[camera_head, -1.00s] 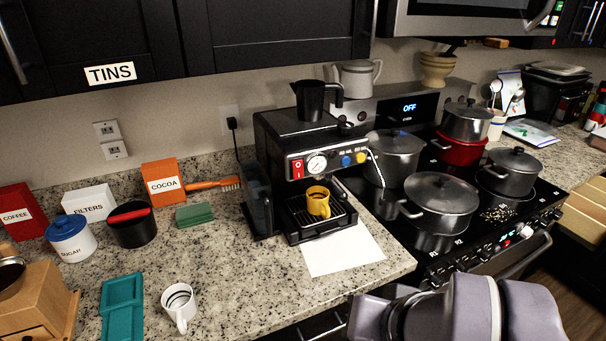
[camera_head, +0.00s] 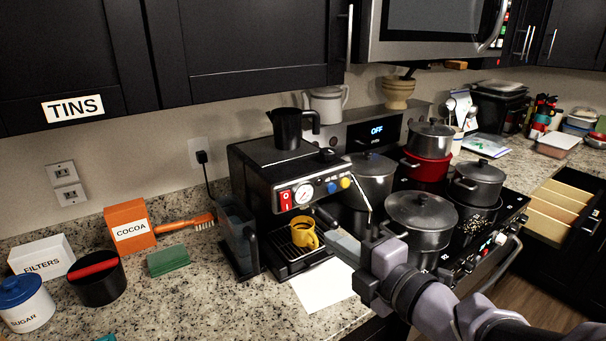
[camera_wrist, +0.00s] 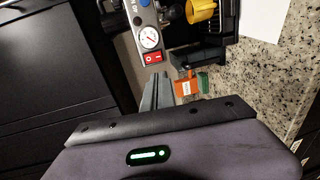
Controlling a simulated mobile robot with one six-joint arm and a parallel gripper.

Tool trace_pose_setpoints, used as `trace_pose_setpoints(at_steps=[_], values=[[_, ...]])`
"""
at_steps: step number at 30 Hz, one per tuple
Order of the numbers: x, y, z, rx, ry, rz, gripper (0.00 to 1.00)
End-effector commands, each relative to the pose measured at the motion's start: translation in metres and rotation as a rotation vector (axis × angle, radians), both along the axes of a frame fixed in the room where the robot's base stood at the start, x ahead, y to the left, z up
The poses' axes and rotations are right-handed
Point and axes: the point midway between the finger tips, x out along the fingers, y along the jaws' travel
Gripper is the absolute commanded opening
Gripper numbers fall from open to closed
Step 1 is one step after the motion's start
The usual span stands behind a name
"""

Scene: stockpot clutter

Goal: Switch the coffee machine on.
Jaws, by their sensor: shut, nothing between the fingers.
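The black coffee machine (camera_head: 280,165) stands on the counter left of the stove. Its red switch (camera_head: 285,201), marked in white, is on the front panel left of the round gauge (camera_head: 303,195). The wrist view shows the switch (camera_wrist: 153,57) and gauge (camera_wrist: 149,38) just beyond my fingertips, with no clear contact. I cannot tell which way the switch is set. My gripper (camera_wrist: 160,78) is shut and empty. In the head view my gripper (camera_head: 340,242) is in front of the machine, right of the yellow cup (camera_head: 304,233) on the drip tray.
Pots stand on the stove at right, the nearest a lidded pot (camera_head: 420,222) behind my arm. White paper (camera_head: 322,290) lies before the machine. The wall cabinets (camera_head: 250,45) hang above.

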Motion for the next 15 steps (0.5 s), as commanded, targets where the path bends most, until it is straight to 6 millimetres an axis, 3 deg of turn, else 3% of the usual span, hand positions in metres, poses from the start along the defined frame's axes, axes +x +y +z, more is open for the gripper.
trace_pose_setpoints(at_steps=[10, 15], values=[[0.021, 0.016, 0.005, 0.003, 0.01, 0.001, 0.0], [0.054, 0.037, -0.011, 0.002, 0.0, 0.002, 0.0]])
